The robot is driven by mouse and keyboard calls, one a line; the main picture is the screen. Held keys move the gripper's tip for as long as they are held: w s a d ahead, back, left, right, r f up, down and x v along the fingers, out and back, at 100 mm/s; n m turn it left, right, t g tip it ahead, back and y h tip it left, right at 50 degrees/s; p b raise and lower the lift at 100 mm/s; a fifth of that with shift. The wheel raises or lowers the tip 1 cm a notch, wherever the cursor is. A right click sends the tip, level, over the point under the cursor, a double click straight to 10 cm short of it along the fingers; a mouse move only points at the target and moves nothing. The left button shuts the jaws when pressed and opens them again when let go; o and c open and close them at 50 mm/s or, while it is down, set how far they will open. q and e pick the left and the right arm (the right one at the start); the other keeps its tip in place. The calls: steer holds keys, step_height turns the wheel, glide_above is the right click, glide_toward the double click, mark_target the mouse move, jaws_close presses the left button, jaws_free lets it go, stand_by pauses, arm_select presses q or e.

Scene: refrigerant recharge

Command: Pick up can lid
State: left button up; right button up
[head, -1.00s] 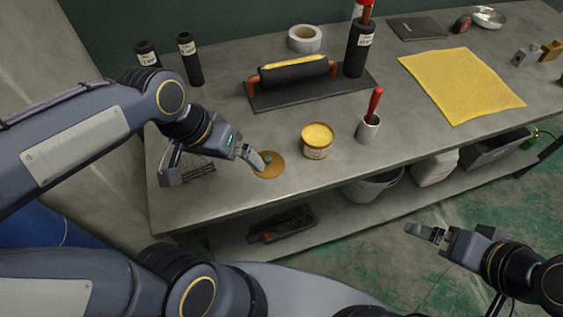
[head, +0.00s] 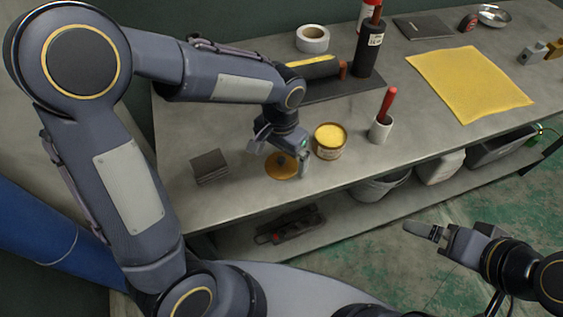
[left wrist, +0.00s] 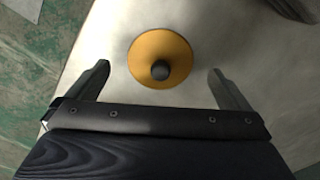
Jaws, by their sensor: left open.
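The can lid (head: 282,168) is an orange-brown disc with a dark knob, lying flat on the table near its front edge. In the left wrist view the lid (left wrist: 160,58) shows whole, just ahead of the fingers and centred between them. My left gripper (head: 281,160) is open and empty above the lid, pointing down; its fingers (left wrist: 158,82) stand on either side with nothing between them. The open can (head: 329,142) with yellow contents stands right beside the left gripper. My right gripper (head: 428,233) is away from the table at the lower right; its jaw opening is unclear.
A dark square stack (head: 209,167) lies left of the lid. A yellow cloth (head: 468,82), tape roll (head: 312,38) and dark cylinder (head: 369,50) are farther back. A lower shelf holds containers.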

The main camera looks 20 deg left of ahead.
arm_select(q)
step_height(320, 180, down, 2)
steer(key=shift+f, duration=0.1)
steer(key=c, duration=1.1)
steer(key=shift+r, duration=0.25)
